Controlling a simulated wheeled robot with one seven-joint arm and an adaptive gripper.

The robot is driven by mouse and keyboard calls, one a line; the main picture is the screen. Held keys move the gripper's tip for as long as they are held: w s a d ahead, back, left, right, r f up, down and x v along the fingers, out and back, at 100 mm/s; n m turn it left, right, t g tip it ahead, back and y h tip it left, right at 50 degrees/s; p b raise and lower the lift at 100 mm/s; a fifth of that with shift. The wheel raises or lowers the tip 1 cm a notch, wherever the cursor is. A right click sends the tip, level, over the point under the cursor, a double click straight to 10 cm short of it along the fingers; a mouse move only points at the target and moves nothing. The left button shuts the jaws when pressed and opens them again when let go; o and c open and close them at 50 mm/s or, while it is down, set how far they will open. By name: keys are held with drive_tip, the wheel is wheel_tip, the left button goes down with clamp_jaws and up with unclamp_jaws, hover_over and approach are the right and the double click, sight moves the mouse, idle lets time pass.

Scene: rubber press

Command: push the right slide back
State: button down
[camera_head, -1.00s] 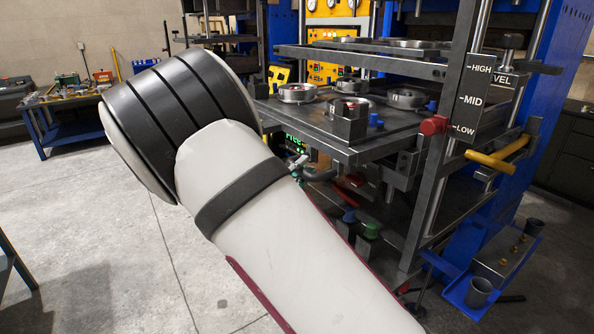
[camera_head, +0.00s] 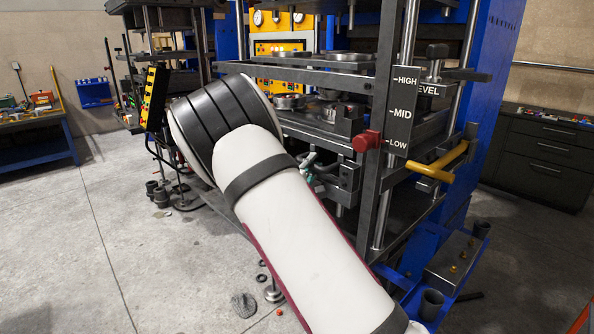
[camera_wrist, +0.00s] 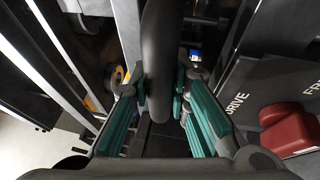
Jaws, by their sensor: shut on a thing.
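The press stands at centre right in the head view. A dark metal slide (camera_head: 322,131) with round metal mould parts (camera_head: 290,102) on it sits at mid height, partly hidden behind my arm. In the wrist view, my gripper (camera_wrist: 160,97) has its teal-padded fingers on both sides of a thick dark round bar (camera_wrist: 160,50) and is shut on it. I cannot tell from this view how the bar joins the slide.
A level plate (camera_head: 400,115), a red knob (camera_head: 366,141) and a yellow handle (camera_head: 440,163) are on the press's near post. In the wrist view, a plate marked DRIVE (camera_wrist: 245,85) and a red block (camera_wrist: 287,128) are close on the right. Open floor (camera_head: 80,240) is at left.

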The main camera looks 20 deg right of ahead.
drive_tip(key=shift+d+f, duration=0.35)
drive_tip(key=shift+d, duration=0.25)
drive_tip(key=c, duration=1.7)
unclamp_jaws()
drive_tip(key=shift+o, duration=1.1)
drive_tip(key=shift+r, duration=0.15)
drive_tip(key=shift+a, duration=0.1)
drive_tip(key=v, duration=1.2)
drive_tip(key=shift+a, duration=0.1)
